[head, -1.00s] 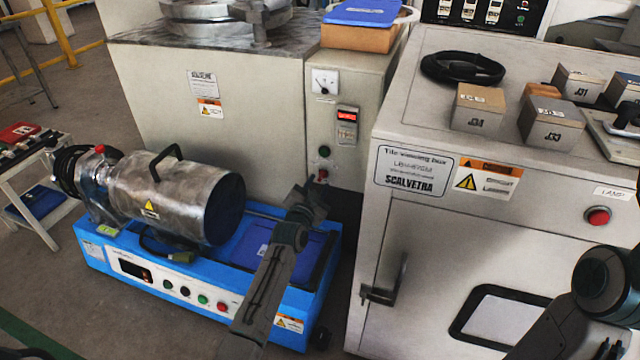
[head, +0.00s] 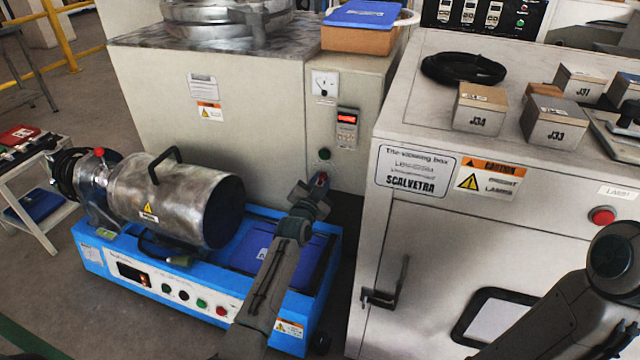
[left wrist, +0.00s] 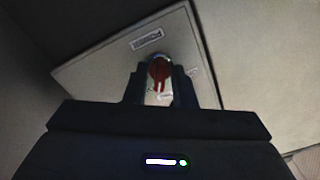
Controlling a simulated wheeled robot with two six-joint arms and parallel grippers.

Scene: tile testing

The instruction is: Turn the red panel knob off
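In the left wrist view the red knob (left wrist: 159,73) sits on a round silver base beneath a POWER label. My left gripper (head: 316,187) is at the knob. In the left wrist view the left gripper's fingers (left wrist: 159,80) stand on either side of the knob, with silver base showing between them and the red part. The fingers look open, and contact is unclear. My right arm shows at the lower right, its gripper out of view.
A blue machine (head: 205,297) with a metal cylinder (head: 190,195) stands under my left arm. The tile viewing box (head: 420,235) is close on the right, with a door handle (head: 390,290) and red button (head: 602,216).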

